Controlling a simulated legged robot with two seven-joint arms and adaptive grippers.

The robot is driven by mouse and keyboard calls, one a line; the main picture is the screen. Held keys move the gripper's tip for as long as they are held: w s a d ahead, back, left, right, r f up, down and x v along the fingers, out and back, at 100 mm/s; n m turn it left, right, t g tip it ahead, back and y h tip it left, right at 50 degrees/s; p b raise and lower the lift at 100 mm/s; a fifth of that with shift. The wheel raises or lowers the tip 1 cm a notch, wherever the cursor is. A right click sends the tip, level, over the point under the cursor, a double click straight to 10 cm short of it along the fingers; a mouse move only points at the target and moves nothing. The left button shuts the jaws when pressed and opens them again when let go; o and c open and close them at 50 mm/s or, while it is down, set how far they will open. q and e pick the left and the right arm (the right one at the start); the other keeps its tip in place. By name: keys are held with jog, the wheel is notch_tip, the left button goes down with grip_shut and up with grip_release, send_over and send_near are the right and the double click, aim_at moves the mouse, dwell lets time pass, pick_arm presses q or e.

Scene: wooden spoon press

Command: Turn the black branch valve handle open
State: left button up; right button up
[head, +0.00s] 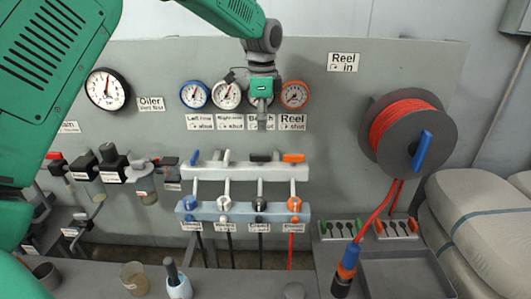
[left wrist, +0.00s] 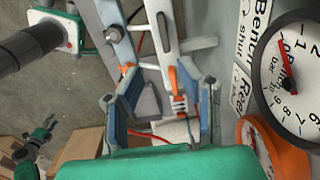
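The black valve handle (head: 260,157) lies crosswise on the white upper bar, between a white handle and an orange handle. My left gripper (head: 262,122) hangs in front of the panel above the black handle, apart from it, with its fingers pointing down. In the left wrist view its two blue-grey fingers (left wrist: 162,112) are spread wide with no object clamped between them. An orange part (left wrist: 178,95) shows between the fingers, farther down. I cannot make out the black handle clearly in that view. My right gripper cannot be made out in either view.
Gauges and labels line the panel behind the gripper; the orange-rimmed gauge (left wrist: 262,150) is close beside it. A blue handle (head: 195,157) and an orange handle (head: 292,157) share the bar. A hose reel (head: 400,120) is at right. Cups (head: 134,277) stand on the bench.

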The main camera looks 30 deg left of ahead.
aim_at(260, 155)
pick_arm(q)
jog(key=f, duration=0.3)
jog(key=a+f, duration=0.1)
jog(key=f, duration=0.3)
jog(key=a+f+p, duration=0.1)
jog(key=f, duration=0.2)
jog(key=shift+w+f, duration=0.25)
jog(key=shift+f, duration=0.05)
jog(key=shift+s+d+f, duration=0.1)
jog(key=shift+d+f, duration=0.15)
jog(key=shift+d, duration=0.55)
jog(key=c, duration=0.6)
jog(key=shift+a, duration=0.15)
grip_shut()
jog(key=shift+a+f, duration=0.1)
jog(key=shift+a, duration=0.15)
